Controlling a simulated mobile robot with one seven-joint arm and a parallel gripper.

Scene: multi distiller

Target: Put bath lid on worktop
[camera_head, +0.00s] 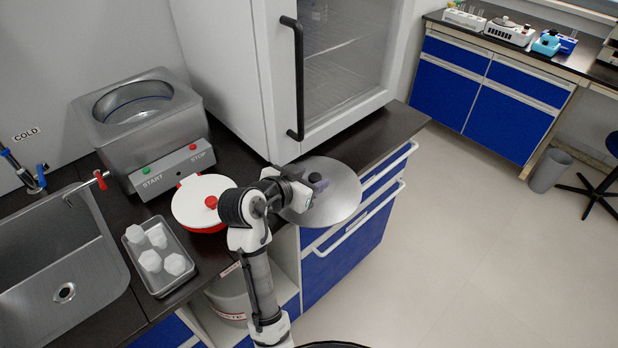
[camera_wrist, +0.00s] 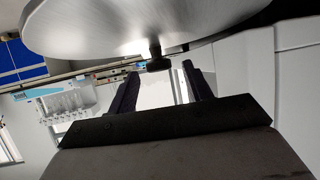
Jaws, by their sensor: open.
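The bath lid is a flat grey metal disc (camera_head: 338,205) with a dark knob (camera_head: 317,180). In the head view it appears to lie on the black worktop (camera_head: 378,137) in front of the white cabinet, jutting over the worktop's front edge. The bath (camera_head: 150,128), a steel box with START and STOP buttons, stands uncovered at the left. My gripper (camera_head: 307,184) is open at the knob. In the wrist view the lid (camera_wrist: 110,28) fills the top, and its knob (camera_wrist: 158,62) shows between the tips of my open gripper (camera_wrist: 160,72); I cannot tell whether they touch.
A red pot with a white lid (camera_head: 190,203) and a metal tray (camera_head: 148,236) of white pieces stand on the worktop near my arm. A sink (camera_head: 40,250) is at the left. The white glass-door cabinet (camera_head: 270,90) rises behind the lid. Open floor lies right.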

